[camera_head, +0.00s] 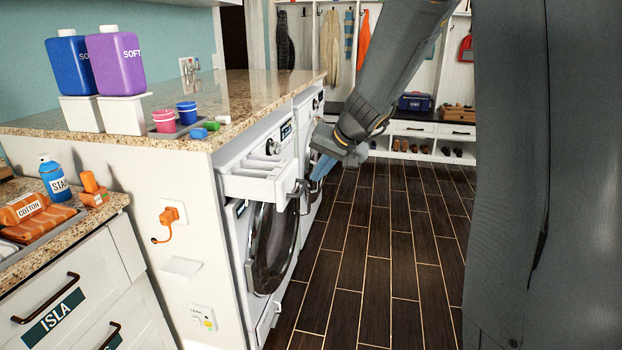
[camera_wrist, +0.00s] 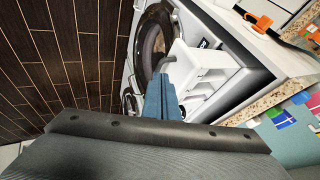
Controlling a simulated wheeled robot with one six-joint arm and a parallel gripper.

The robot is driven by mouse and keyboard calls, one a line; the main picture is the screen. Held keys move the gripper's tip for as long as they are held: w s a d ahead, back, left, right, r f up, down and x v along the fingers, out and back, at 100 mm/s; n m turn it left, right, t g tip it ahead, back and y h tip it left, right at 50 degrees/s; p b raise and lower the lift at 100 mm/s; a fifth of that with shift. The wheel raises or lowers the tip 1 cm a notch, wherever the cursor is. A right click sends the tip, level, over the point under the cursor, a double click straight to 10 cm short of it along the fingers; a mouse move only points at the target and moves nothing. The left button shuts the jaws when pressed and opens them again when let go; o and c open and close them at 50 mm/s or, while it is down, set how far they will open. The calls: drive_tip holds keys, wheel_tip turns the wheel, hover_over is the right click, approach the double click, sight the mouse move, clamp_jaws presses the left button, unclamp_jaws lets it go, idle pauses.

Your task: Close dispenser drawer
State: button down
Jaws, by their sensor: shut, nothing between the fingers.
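The white dispenser drawer (camera_head: 258,182) sticks out, open, from the upper front of the washing machine (camera_head: 235,225). A grey rounded part shows at its outer end. In the wrist view the drawer (camera_wrist: 200,72) is an open white tray just right of my fingertips. My gripper (camera_head: 320,168) has blue fingers, shut and empty, in front of the machine near the drawer's outer end. In the wrist view my gripper (camera_wrist: 160,84) partly overlaps the drawer's edge; I cannot tell if they touch. The round washer door (camera_head: 272,245) is below the drawer.
A granite counter (camera_head: 235,92) runs above the machines, holding a purple bottle (camera_head: 116,62), a blue bottle (camera_head: 70,65) and small cups. A second machine (camera_head: 308,120) stands beyond. The dark tiled floor (camera_head: 375,250) in front is clear.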

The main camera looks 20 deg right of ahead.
sight(289, 193)
drive_tip(key=shift+w+a+f+p, duration=0.4)
drive_tip(key=shift+w+a+f, duration=0.5)
drive_tip(key=shift+w+f, duration=0.2)
drive_tip(key=shift+w+a+f+p, duration=0.45)
drive_tip(key=shift+w+a+f, duration=0.4)
drive_tip(key=shift+w+f, duration=0.3)
drive_tip(key=shift+w+a+f+p, duration=0.4)
drive_tip(key=shift+w+a+f, duration=0.5)
drive_tip(key=shift+w+f, duration=0.2)
